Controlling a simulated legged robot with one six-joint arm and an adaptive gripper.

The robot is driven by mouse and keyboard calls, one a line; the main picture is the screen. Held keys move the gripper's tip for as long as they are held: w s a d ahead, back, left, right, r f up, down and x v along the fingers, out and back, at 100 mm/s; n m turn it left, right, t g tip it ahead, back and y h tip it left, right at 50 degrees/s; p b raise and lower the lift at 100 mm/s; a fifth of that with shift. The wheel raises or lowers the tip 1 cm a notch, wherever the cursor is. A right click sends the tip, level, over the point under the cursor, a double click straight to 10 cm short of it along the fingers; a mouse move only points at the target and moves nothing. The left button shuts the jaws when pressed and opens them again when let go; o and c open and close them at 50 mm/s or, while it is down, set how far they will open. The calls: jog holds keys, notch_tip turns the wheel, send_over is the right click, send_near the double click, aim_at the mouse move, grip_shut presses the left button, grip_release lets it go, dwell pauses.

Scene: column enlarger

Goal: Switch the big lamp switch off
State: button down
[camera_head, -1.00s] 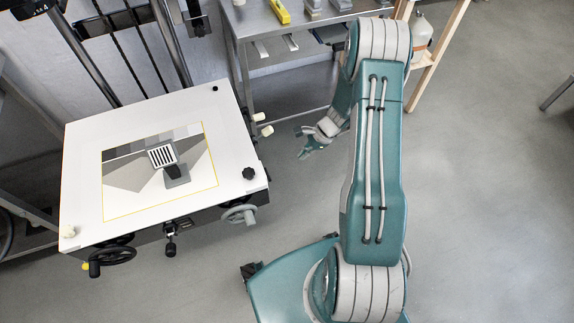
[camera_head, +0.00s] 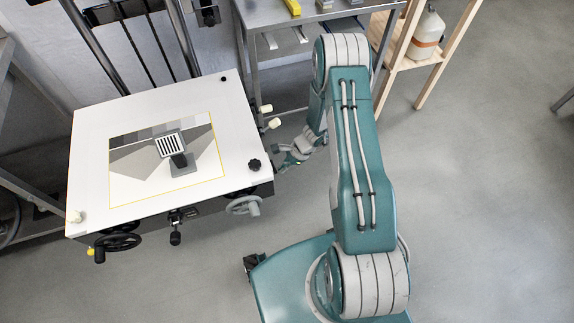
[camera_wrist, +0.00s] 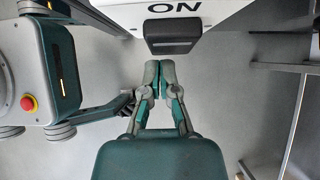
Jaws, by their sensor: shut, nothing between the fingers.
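I cannot make out this switch in the head view. My gripper (camera_wrist: 160,72) is shut and empty, with its fingertips just below the switch in the picture. Whether the tips touch it, I cannot tell. In the head view my gripper (camera_head: 284,162) is beside the right edge of the white enlarger board (camera_head: 90,165), low and partly hidden by my arm.
A metal table (camera_head: 262,12) stands behind, and a wooden rack (camera_head: 430,60) with a white bottle (camera_head: 428,32) is at the back right. Floor to the right is clear.

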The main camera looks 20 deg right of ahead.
jog(key=shift+a+f+y, duration=0.25)
jog(key=shift+a+y, duration=0.15)
jog(key=shift+y, duration=0.3)
jog(key=shift+r, duration=0.8)
